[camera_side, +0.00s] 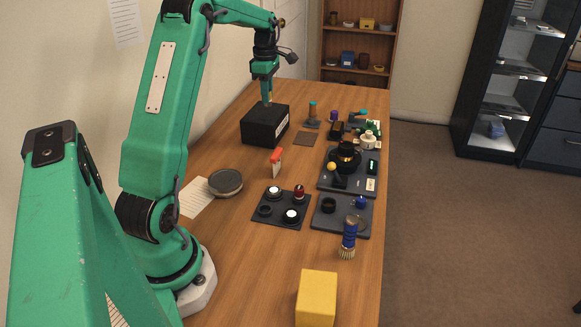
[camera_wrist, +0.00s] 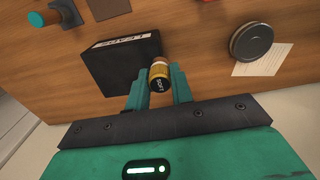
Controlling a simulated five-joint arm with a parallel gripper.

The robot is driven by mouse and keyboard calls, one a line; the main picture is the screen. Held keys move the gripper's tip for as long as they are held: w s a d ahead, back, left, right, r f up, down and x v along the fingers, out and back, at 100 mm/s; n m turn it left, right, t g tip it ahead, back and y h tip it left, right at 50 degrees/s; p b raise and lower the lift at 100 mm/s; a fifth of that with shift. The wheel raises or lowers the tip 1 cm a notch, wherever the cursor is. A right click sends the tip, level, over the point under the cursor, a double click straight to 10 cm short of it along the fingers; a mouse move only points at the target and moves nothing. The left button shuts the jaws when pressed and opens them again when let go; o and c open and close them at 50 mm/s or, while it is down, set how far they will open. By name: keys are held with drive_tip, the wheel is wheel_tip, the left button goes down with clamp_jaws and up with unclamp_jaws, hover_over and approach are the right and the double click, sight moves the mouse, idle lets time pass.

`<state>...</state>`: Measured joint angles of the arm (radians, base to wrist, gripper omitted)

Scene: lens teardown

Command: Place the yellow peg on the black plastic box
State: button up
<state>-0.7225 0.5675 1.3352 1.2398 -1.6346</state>
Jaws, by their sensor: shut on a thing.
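The black plastic box (camera_side: 262,128) stands at the far left of the table, with a white label on one side; it also shows in the wrist view (camera_wrist: 112,70). There the peg overlaps the box's right edge. I cannot tell whether the peg touches the box. In the side view the peg is mostly hidden.
Dark trays (camera_side: 281,221) with small parts fill the table's middle and right. A yellow block (camera_side: 316,298) sits at the near edge.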

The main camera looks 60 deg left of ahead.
drive_tip(key=a+f, duration=0.1)
drive_tip(key=a, duration=0.2)
drive_tip(key=s+a+f, duration=0.1)
drive_tip(key=shift+s+a+f, duration=0.1)
drive_tip(key=shift+a+f, duration=0.1)
drive_tip(key=shift+f, duration=2.15)
drive_tip(key=shift+f, duration=0.15)
drive_tip(key=o, duration=0.9)
drive_tip(key=shift+o, duration=0.2)
wheel_tip(320, 180, up, 12)
drive_tip(key=shift+r, duration=0.2)
